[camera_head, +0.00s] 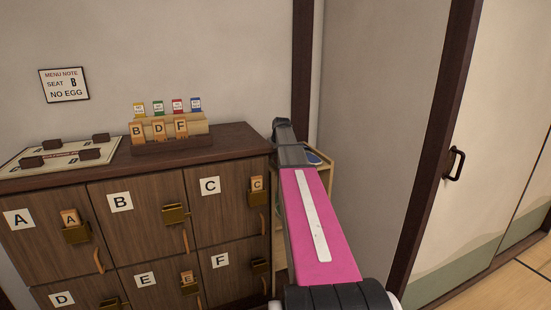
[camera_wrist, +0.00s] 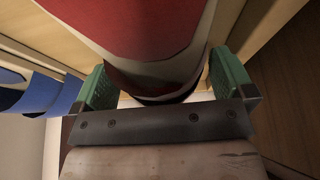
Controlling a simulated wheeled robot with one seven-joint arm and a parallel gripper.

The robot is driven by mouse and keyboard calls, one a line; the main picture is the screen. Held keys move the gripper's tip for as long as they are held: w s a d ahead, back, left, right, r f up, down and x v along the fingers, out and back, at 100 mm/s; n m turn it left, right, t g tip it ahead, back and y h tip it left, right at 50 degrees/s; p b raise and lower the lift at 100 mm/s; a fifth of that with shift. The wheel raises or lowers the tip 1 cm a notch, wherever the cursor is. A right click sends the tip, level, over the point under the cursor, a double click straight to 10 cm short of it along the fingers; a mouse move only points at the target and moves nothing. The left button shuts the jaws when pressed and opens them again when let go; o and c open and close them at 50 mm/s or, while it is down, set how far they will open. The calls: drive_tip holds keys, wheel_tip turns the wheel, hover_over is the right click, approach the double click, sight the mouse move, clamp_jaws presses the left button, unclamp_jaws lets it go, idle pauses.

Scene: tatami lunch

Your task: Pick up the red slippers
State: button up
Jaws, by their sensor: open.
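In the wrist view the red slippers (camera_wrist: 135,28), red with a pale edge and dark underside, fill the upper middle. My gripper (camera_wrist: 165,82) is open, with one green-padded finger on each side of their near end. I cannot tell whether either pad touches them. In the head view my arm reaches toward a light wooden rack (camera_head: 327,168) beside the cabinet. The arm hides much of the rack, and the red slippers and my fingers cannot be made out there.
Blue slippers (camera_wrist: 38,95) lie left of my gripper in the wrist view. Wooden lockers (camera_head: 140,215) with lettered doors stand left of my arm. Their top holds a tag stand (camera_head: 170,145) and a board (camera_head: 55,157). A wall and sliding door (camera_head: 490,130) are at right.

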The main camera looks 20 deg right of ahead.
drive_tip(key=shift+c, duration=0.3)
drive_tip(key=c, duration=0.6)
drive_tip(key=shift+r, duration=0.1)
drive_tip(key=shift+c, duration=0.2)
